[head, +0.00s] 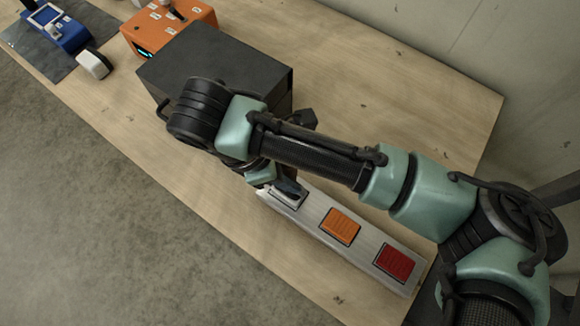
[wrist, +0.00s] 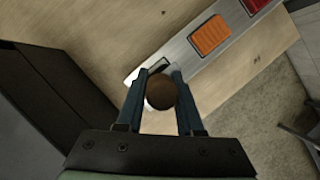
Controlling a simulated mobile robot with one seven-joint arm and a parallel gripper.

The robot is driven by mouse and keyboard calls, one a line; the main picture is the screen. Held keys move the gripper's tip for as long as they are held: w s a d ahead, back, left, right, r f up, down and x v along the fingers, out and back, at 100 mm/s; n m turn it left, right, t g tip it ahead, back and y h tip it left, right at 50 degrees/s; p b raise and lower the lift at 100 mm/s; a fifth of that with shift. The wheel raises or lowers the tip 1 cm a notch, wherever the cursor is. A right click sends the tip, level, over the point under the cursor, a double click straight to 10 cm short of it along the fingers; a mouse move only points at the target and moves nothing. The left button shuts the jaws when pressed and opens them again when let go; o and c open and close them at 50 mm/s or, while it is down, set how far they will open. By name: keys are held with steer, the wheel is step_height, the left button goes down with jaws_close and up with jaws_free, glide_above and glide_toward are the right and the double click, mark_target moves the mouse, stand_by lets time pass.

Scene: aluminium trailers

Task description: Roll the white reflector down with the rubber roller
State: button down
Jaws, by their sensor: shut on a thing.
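The aluminium rail (head: 313,222) lies on the wooden bench. The white reflector (head: 285,199) is at its left end, mostly covered by the dark rubber roller (head: 290,187). In the wrist view, a little of the white reflector (wrist: 133,77) shows beside the left fingertip. My gripper (wrist: 158,78) is shut on the round brown handle (wrist: 161,93) of the roller, directly over the reflector; it also shows in the head view (head: 273,181). Whether the roller presses on the reflector or hovers just above it, I cannot tell.
An orange reflector (head: 341,226) and a red reflector (head: 396,263) sit further right along the rail. A large dark box (head: 215,62) stands close behind my wrist. An orange device (head: 168,25) and a blue tool (head: 60,29) are at the far left.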

steer(key=shift+s+a, duration=0.15)
steer(key=shift+s, duration=0.05)
steer(key=shift+w, duration=0.1)
steer(key=shift+w+d, duration=0.3)
stand_by(0.3)
steer(key=shift+s+a+p, duration=0.3)
steer(key=shift+s+p, duration=0.05)
steer(key=shift+s, duration=0.05)
steer(key=shift+w+d, duration=0.3)
steer(key=shift+w, duration=0.1)
steer(key=shift+s+a, duration=0.15)
steer(key=shift+s, duration=0.05)
steer(key=shift+r+p, duration=0.1)
steer(key=shift+p, duration=0.25)
